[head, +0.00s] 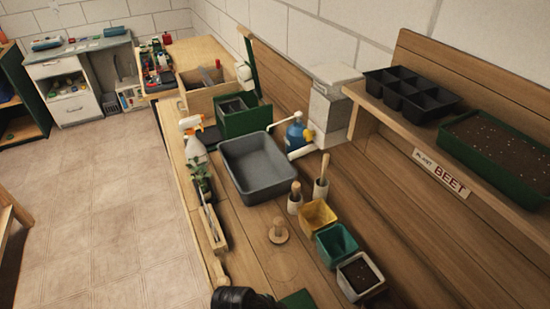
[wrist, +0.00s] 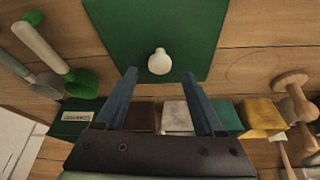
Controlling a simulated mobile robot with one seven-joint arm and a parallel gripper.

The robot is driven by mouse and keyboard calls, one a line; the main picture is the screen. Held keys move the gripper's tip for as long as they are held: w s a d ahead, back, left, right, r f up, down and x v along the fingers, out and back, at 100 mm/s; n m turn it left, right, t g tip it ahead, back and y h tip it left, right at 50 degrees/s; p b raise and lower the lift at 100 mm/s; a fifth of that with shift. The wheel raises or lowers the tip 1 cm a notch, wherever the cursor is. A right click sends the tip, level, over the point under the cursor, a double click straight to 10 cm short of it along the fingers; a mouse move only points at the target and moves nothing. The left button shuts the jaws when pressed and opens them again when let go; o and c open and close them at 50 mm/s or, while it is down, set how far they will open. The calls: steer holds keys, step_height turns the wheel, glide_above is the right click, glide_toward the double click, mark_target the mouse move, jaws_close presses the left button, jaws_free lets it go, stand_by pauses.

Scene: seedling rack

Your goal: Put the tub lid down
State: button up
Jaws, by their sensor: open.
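The tub lid (wrist: 115,35) is a flat green square with a round white knob (wrist: 159,62). In the wrist view it appears to lie flat on the wooden bench. My gripper (wrist: 158,76) is open, its two blue fingers apart and pointing toward the lid. The knob shows between and just beyond the fingertips, with nothing seen gripped. In the head view a green piece (head: 298,300), probably the lid, shows at the bottom edge, mostly cut off. The fingers are out of that view.
Yellow (head: 318,214), teal (head: 336,244) and white (head: 360,275) pots stand near the lid. A wooden tamper (head: 278,232) stands beside them. A grey basin (head: 258,166) sits farther back.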

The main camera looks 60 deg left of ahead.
steer(key=d+v, duration=0.1)
steer(key=v, duration=0.6)
steer(key=shift+a+r, duration=0.2)
steer(key=shift+a, duration=0.25)
